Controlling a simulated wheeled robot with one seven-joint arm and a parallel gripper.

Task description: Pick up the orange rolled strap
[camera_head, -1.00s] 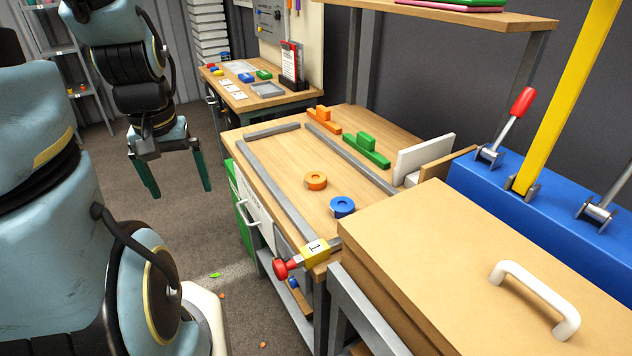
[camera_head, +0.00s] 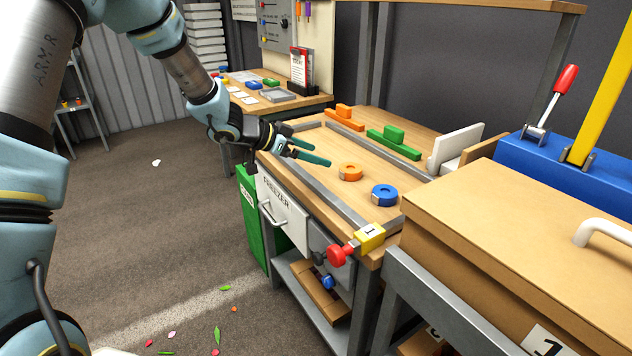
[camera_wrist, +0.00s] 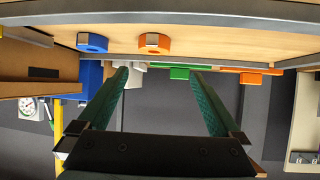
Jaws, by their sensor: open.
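The orange rolled strap (camera_head: 350,172) lies flat on the wooden bench top, just left of and behind the blue rolled strap (camera_head: 384,194). My gripper (camera_head: 318,152) is open and empty, with green fingers reaching over the bench from its left side. The fingertips are a short way left of the orange strap and apart from it. In the wrist view, the orange strap (camera_wrist: 155,43) appears beyond my open fingers (camera_wrist: 158,80), near the top middle, with the blue strap (camera_wrist: 92,42) to its left. The wrist picture appears upside down.
Grey metal rails (camera_head: 308,186) edge the bench. Green (camera_head: 394,142) and orange (camera_head: 344,116) blocks stand toward its back. A yellow block marked 1 (camera_head: 370,237) and a red knob (camera_head: 338,256) are at the front corner. A cardboard box (camera_head: 500,230) stands at right.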

